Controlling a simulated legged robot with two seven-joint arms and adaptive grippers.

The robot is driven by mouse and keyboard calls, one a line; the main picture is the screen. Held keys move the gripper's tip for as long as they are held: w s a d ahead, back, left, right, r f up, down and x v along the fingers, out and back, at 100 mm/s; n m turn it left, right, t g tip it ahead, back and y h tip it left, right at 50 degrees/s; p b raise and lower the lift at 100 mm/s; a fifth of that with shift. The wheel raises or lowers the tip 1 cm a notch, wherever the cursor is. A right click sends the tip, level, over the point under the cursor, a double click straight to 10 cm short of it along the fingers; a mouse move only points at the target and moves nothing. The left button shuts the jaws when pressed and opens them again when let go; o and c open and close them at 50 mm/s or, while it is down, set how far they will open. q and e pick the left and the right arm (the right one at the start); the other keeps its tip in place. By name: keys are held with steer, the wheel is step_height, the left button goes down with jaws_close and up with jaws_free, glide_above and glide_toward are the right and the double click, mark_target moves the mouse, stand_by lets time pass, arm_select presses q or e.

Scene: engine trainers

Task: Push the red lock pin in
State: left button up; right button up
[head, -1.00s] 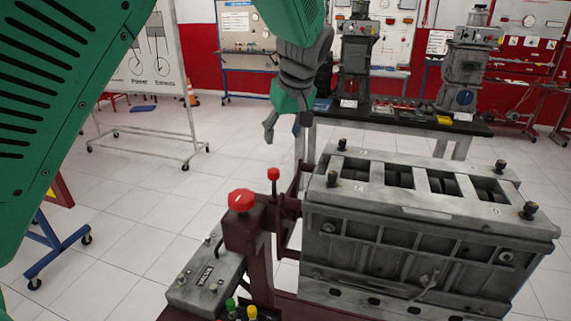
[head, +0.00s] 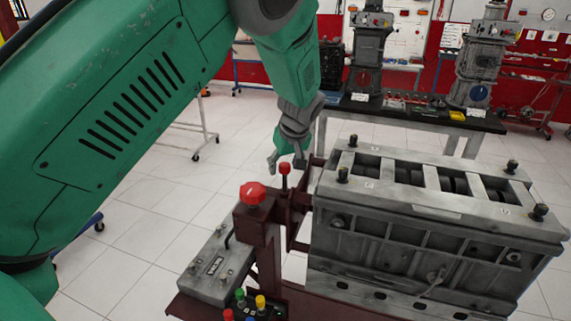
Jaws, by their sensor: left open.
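A small red-headed pin (head: 284,169) stands upright on a dark shaft on the maroon engine stand (head: 263,225). A larger red faceted knob (head: 252,193) sits on top of the stand's post, just left of it and nearer. I cannot tell for sure which is the lock pin; the slim one looks like a pin. My left gripper (head: 286,163) points down with its fingers apart and empty. In the picture it lies right at the small red head, seemingly behind or above it; contact cannot be told. My right gripper is not in view.
A grey engine block (head: 420,245) is mounted right of the post. A grey control box (head: 214,266) and several coloured buttons (head: 248,300) are at the lower left. A dark bench (head: 410,115) with engine parts stands behind. The tiled floor at left is open.

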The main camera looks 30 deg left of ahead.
mark_target(287, 174)
arm_select(q)
jaws_close()
step_height(287, 174, down, 4)
steer(key=shift+d+f+b, duration=0.1)
steer(key=shift+f+b, duration=0.15)
steer(key=shift+b, duration=0.75)
steer(key=shift+s+r, duration=0.1)
steer(key=shift+s, duration=0.05)
jaws_free()
